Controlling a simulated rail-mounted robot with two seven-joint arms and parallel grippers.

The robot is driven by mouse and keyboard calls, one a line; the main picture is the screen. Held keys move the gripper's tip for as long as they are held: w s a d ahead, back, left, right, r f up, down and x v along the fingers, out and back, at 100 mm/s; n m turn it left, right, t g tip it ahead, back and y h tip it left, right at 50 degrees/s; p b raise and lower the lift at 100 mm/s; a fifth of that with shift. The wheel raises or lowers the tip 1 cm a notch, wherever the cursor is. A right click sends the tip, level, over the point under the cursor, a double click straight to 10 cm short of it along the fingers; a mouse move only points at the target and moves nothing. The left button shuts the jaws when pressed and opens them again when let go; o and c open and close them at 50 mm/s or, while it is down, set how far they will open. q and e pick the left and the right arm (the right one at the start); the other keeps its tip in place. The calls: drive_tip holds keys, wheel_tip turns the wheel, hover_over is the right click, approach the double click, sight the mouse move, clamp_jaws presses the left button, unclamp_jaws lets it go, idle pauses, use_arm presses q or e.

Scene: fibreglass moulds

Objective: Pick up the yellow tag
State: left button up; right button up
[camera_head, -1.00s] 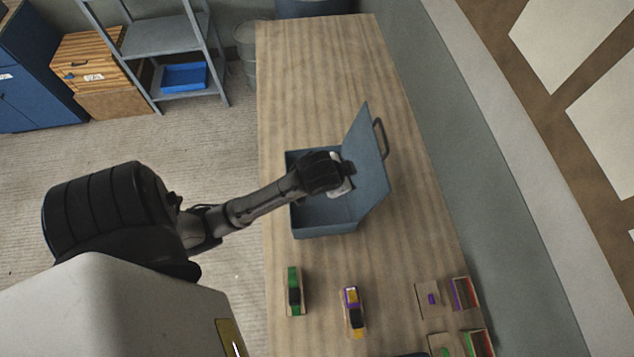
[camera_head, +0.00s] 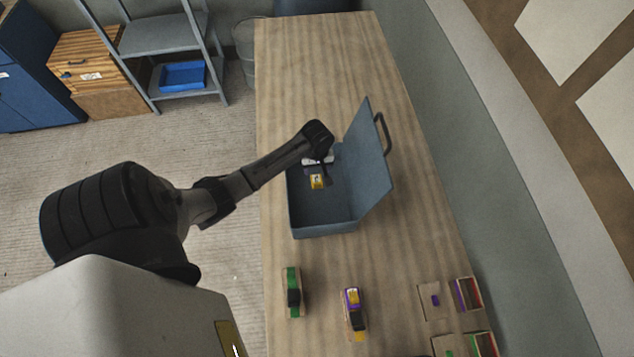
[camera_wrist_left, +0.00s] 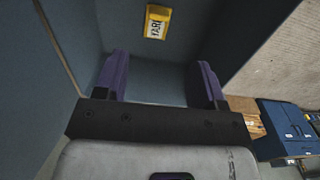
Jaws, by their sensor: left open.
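The yellow tag (camera_head: 317,181) lies inside the open grey-blue box (camera_head: 325,229), near the box's far end. In the left wrist view the tag (camera_wrist_left: 157,22) shows dark lettering on a white label and lies beyond the fingertips. My left gripper (camera_head: 317,165) is over the far part of the box, close to the tag in the head view. In the left wrist view its two purple fingers (camera_wrist_left: 161,80) are spread apart with nothing between them. My right gripper is not in view.
The box's raised lid (camera_head: 369,160) with a handle stands on its right side. A green-and-black item (camera_head: 292,292) and a purple-and-yellow item (camera_head: 354,312) lie on the wooden table (camera_head: 320,60) nearer me. Small trays (camera_head: 468,295) sit at the lower right. The table beyond the box is clear.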

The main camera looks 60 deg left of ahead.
sight(318, 184)
use_arm(q)
drive_tip(key=f, duration=1.2)
drive_tip(key=shift+d+f+b, duration=0.15)
drive_tip(key=shift+d+b, duration=0.05)
drive_tip(key=shift+b, duration=0.2)
drive_tip(key=shift+c, duration=0.2)
drive_tip(key=c, duration=1)
drive_tip(key=shift+o, duration=0.2)
